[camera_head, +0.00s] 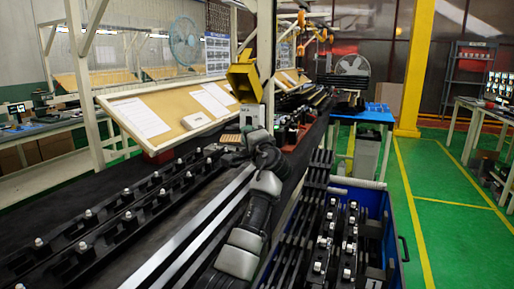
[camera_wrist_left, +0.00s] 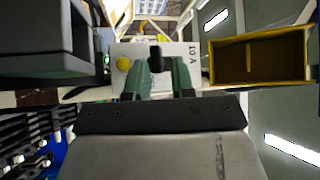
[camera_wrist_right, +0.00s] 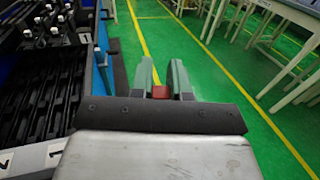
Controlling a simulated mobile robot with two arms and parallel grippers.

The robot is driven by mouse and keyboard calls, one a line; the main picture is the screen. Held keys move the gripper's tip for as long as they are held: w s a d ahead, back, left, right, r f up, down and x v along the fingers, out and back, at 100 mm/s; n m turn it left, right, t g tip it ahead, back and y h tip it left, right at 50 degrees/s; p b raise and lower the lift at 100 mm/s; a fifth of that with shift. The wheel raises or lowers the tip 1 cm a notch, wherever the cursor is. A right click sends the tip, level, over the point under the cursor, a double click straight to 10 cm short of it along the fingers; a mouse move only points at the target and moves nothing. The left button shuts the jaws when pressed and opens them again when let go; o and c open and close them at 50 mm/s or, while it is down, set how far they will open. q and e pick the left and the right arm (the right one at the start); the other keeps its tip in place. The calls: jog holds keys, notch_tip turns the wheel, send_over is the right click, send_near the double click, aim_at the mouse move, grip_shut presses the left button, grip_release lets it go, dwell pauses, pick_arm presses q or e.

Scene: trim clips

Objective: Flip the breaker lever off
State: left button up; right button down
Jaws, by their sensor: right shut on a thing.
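The breaker is a pale plate (camera_wrist_left: 128,52) marked "10 A" in the left wrist view, with a black lever (camera_wrist_left: 154,57) and a yellow round button (camera_wrist_left: 123,63). In the head view the grey breaker box (camera_head: 252,116) stands beyond my arm, under a yellow housing (camera_head: 243,82). My left gripper (camera_wrist_left: 162,64) is open, its green fingers apart close in front of the plate, with the lever showing between the tips. I cannot tell whether they touch it. My right gripper (camera_wrist_right: 161,68) is shut on a small red thing (camera_wrist_right: 160,92), low over the green floor.
A hollow yellow box (camera_wrist_left: 258,84) is close to the right of the plate in the left wrist view. A sloped board (camera_head: 190,122) with papers stands behind the black clip rails (camera_head: 110,222). A blue crate (camera_head: 391,205) of dark parts is at right. The floor (camera_head: 440,190) is free.

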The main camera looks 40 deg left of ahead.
pick_arm(q)
jog(key=b+v, duration=0.1)
jog(key=v, duration=0.9)
